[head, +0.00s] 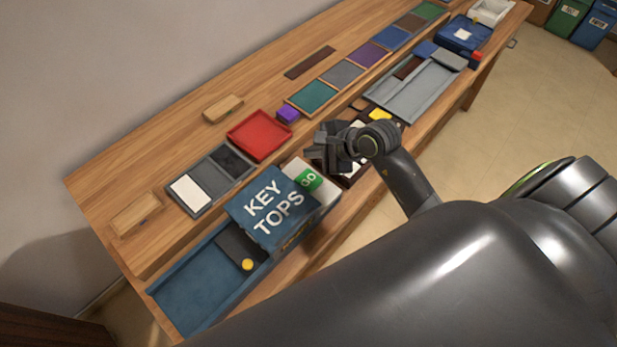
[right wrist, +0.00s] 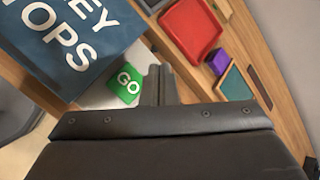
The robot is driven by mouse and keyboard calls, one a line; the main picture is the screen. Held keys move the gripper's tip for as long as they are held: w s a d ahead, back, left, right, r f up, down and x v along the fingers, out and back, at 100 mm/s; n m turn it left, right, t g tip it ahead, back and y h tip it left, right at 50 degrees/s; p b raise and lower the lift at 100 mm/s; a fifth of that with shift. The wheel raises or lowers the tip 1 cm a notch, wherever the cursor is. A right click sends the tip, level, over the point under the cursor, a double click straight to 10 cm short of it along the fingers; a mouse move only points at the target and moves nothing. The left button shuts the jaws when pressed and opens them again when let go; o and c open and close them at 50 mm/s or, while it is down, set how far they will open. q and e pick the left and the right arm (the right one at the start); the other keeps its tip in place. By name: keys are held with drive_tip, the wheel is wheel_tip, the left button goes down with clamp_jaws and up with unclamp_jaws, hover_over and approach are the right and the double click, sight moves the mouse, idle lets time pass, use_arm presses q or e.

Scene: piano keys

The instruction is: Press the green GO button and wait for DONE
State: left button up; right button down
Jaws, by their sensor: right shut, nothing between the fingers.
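The green GO button (head: 309,179) sits on a white-topped box beside the blue KEY TOPS box (head: 268,208). My right gripper (head: 322,150) is shut and empty, just above and to the right of the button in the head view. In the right wrist view the GO button (right wrist: 125,84) shows just left of the shut fingertips (right wrist: 160,72), and I cannot tell whether they touch it. The KEY TOPS sign (right wrist: 70,35) fills the upper left there. No DONE sign is readable. My left gripper is not in view.
A blue tray (head: 185,290) with a dark block and yellow disc lies at the front left. A red tray (head: 260,134), a purple block (head: 288,113) and a teal tray (head: 312,97) stand behind the gripper. A grey tray (head: 425,92) lies to the right.

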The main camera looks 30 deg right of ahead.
drive_tip(key=shift+f, duration=0.15)
drive_tip(key=b, duration=0.5)
hover_over(312, 181)
wheel_tip(312, 181, down, 7)
drive_tip(key=shift+s, duration=0.1)
drive_tip(key=shift+f+b, duration=0.8)
drive_tip(key=shift+b, duration=0.05)
drive_tip(key=shift+f, duration=0.1)
idle(1.2)
drive_tip(key=shift+f+b, duration=0.3)
drive_tip(key=shift+b, duration=0.15)
drive_tip(key=shift+f+b, duration=0.5)
drive_tip(key=shift+b, duration=0.1)
idle(0.5)
idle(0.3)
drive_tip(key=shift+r+p, duration=0.7)
drive_tip(key=shift+r, duration=0.25)
